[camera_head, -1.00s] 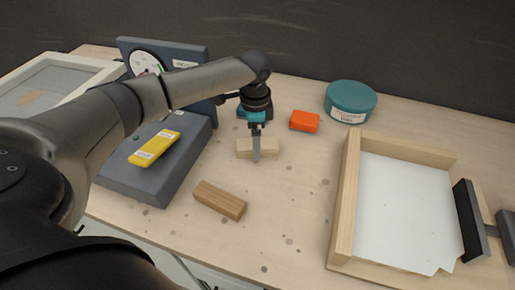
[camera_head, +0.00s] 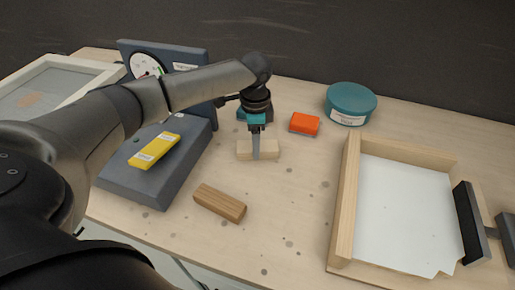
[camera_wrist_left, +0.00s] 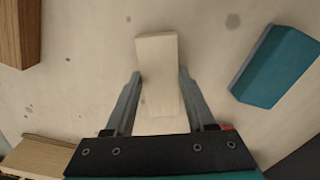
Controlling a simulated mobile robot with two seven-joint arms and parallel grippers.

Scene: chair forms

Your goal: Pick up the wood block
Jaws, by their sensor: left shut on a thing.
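A pale wood block (camera_head: 242,149) lies on the table in the middle of the head view. It also shows in the left wrist view (camera_wrist_left: 158,65), between the two fingers. My left gripper (camera_head: 257,154) reaches down over it from above, one finger in front of its near side, and is shut on it. In the left wrist view my left gripper (camera_wrist_left: 160,82) has a finger along each long side of the block. The block appears still on the table. A darker brown wood block (camera_head: 220,201) lies apart, nearer the front edge. My right gripper is not in view.
An orange block (camera_head: 305,123) and a round teal tin (camera_head: 350,103) stand behind to the right. A grey device with a dial (camera_head: 150,180) carries a yellow block (camera_head: 155,151) at left. A wooden frame (camera_head: 346,205) stands at right.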

